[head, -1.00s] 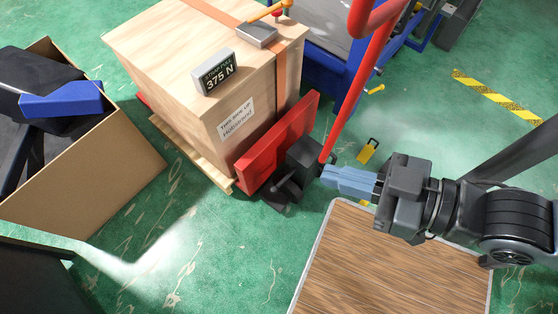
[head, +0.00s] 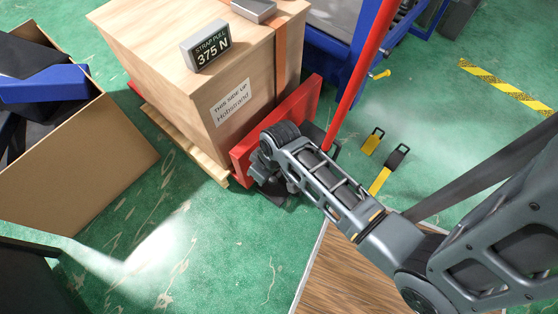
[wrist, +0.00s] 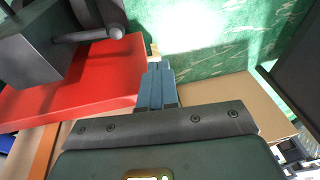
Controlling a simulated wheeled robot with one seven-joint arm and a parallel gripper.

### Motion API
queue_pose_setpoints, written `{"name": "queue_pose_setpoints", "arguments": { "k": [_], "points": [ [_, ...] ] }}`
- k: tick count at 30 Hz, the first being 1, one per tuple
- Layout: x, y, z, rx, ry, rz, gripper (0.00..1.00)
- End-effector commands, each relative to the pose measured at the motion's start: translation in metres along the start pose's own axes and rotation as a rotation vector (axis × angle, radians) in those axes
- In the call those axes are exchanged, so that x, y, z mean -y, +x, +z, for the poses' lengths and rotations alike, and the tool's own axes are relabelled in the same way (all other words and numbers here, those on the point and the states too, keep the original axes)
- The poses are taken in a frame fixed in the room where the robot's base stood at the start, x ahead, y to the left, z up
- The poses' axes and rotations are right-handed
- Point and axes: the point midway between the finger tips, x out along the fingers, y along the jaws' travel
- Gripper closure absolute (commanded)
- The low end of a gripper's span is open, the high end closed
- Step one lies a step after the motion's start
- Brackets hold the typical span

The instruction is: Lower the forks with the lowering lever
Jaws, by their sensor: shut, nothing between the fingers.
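The pallet truck has a long red handle (head: 361,75) and a red body (head: 312,98), which also fills the left of the wrist view (wrist: 95,85). A grey lever (wrist: 88,35) sticks out sideways from the dark pump unit (wrist: 35,45) at the upper left of the wrist view. My gripper (wrist: 157,72) is shut and empty. In the wrist view its blue-grey fingertips lie beside the red body's edge, right of and below the lever, with a gap in the picture. In the head view my arm hides the gripper and the lever.
A wooden crate (head: 180,60) with a "375 N" strap-pull display (head: 206,46) stands on a pallet (head: 185,145) behind the red body. A cardboard box (head: 85,165) stands left. A wooden top (head: 340,275) is at lower right. Green floor between is clear.

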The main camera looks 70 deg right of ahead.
Motion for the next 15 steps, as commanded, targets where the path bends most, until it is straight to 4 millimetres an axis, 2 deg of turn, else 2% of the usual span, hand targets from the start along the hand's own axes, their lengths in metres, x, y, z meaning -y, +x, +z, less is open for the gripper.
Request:
{"name": "queue_pose_setpoints", "arguments": {
  "k": [1,3,7,12,15],
  "points": [
    [-0.022,0.010,-0.014,0.050,0.011,-0.003,1.00],
    [-0.045,0.014,-0.024,0.129,0.018,-0.017,1.00],
    [-0.086,0.010,-0.037,0.258,0.034,-0.043,1.00],
    [-0.120,-0.002,-0.042,0.367,0.049,-0.069,1.00],
    [-0.129,-0.007,-0.043,0.396,0.055,-0.077,1.00]
  ]
}}
